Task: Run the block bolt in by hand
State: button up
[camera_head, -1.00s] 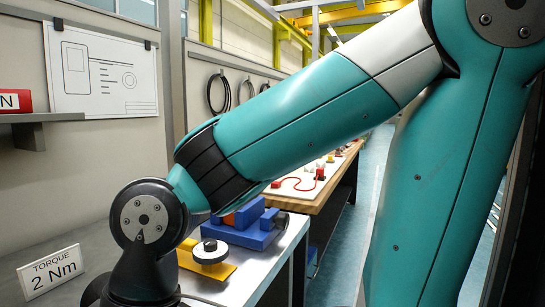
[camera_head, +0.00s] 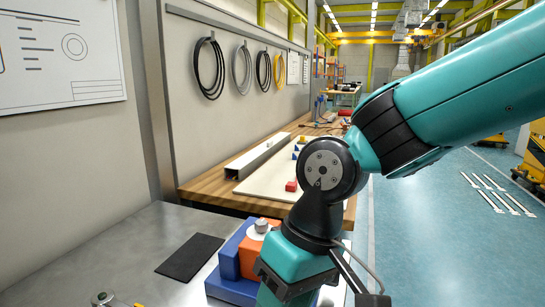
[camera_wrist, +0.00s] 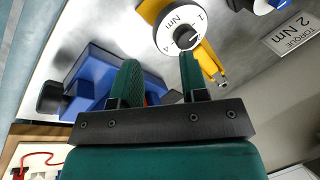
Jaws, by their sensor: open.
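An orange block (camera_head: 249,258) sits in a blue vise (camera_head: 228,285) on the metal bench in the head view. A grey bolt head (camera_head: 262,226) stands on top of the block. My arm covers the right side of the vise. In the wrist view my gripper (camera_wrist: 160,75) is open, its two green fingers apart with nothing between them. The blue vise (camera_wrist: 95,75) lies behind and left of the left finger there. Only a sliver of the orange block shows between the fingers, and the bolt is hidden.
A yellow tool with a white Nm dial (camera_wrist: 180,30) lies beyond the fingers, near a "TORQUE 2 Nm" sign (camera_wrist: 292,33). A black mat (camera_head: 191,257) lies left of the vise. A wooden bench (camera_head: 205,189) with a grey channel stands behind.

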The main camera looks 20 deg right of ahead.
jog(key=w+d+r+m+h+p, duration=0.2)
jog(key=w+r+m+p, duration=0.7)
jog(key=w+m+p, duration=0.4)
jog(key=m+h+p, duration=0.2)
jog(key=m+p, duration=0.8)
jog(key=p, duration=0.2)
send_over(261, 222)
jog(key=shift+s, duration=0.15)
jog(key=shift+f+m, duration=0.2)
jog(key=shift+m, duration=0.3)
jog(key=shift+w+f, duration=0.2)
jog(key=shift+f, duration=0.1)
notch_tip(261, 222, down, 4)
jog(key=b, duration=0.4)
jog(key=shift+f, duration=0.2)
jog(key=shift+r, duration=0.1)
